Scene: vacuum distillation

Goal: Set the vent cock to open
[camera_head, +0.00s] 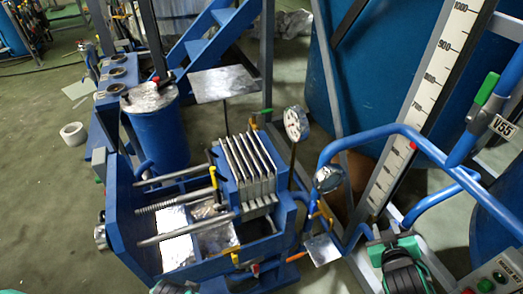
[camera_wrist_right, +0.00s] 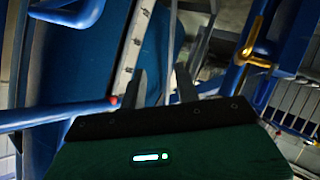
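My right gripper (camera_head: 395,240) is at the lower right of the head view, below a bent blue pipe. In the right wrist view its two grey fingers (camera_wrist_right: 162,82) stand apart with nothing between them. A brass-yellow cock with a lever (camera_wrist_right: 256,48) is on blue pipework to the right of the fingers, apart from them. A yellow lever (camera_head: 319,215) shows left of my right gripper in the head view. I cannot tell for sure which handle is the vent cock. Only a dark and teal bit of my left gripper (camera_head: 172,288) shows at the bottom edge; its fingers are hidden.
A blue filter press (camera_head: 240,180) with grey plates fills the middle. A green-handled valve (camera_head: 487,88) beside a V55 tag (camera_head: 502,127) is at the right. A tall scale (camera_head: 432,88), a round gauge (camera_head: 296,123) and blue pipes (camera_head: 385,130) crowd the right side. Open floor lies left.

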